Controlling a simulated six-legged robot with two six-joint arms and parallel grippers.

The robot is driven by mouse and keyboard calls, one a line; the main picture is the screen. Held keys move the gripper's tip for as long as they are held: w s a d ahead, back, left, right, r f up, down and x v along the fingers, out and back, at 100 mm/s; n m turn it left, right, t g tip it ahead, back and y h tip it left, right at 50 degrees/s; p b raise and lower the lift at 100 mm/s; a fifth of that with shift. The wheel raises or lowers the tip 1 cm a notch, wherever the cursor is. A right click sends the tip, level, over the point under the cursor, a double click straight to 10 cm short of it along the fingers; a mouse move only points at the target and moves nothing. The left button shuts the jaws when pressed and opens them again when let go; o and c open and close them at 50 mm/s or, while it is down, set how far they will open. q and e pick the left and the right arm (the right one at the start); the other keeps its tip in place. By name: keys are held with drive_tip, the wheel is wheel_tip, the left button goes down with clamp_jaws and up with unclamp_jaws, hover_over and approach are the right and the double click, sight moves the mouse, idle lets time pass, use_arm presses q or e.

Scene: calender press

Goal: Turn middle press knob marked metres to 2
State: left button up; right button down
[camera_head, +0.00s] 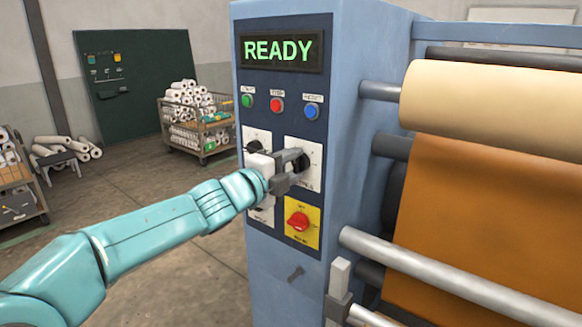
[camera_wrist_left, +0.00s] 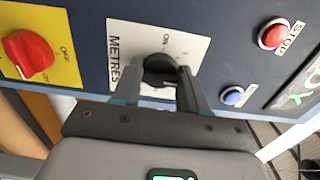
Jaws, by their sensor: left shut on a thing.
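The black metres knob (camera_wrist_left: 158,70) sits on a white plate (camera_wrist_left: 190,45) marked METRES on the press panel. My left gripper (camera_wrist_left: 157,85) is shut on this knob, with one finger on each side of it. In the head view, my left gripper (camera_head: 293,168) reaches the white plate from the left and hides most of the knob. The knob's exact setting is too small to read.
Above the knob are the READY display (camera_head: 283,50) and green, red and blue buttons. A red switch (camera_head: 299,220) on a yellow plate is just below. Other white-plated controls lie left, partly covered by my gripper. Rollers with brown material (camera_head: 490,190) stand right.

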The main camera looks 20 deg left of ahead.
use_arm(q)
drive_tip(key=shift+d, duration=0.1)
drive_tip(key=o, duration=1.1)
drive_tip(key=shift+s+a, duration=0.2)
drive_tip(key=shift+s, duration=0.15)
use_arm(e)
drive_tip(key=shift+f, duration=0.1)
drive_tip(key=shift+r, duration=0.2)
use_arm(q)
drive_tip(key=v, duration=1.5)
drive_tip(key=shift+s, duration=0.3)
drive_tip(key=shift+s+a, duration=0.1)
use_arm(e)
drive_tip(key=shift+s, duration=0.1)
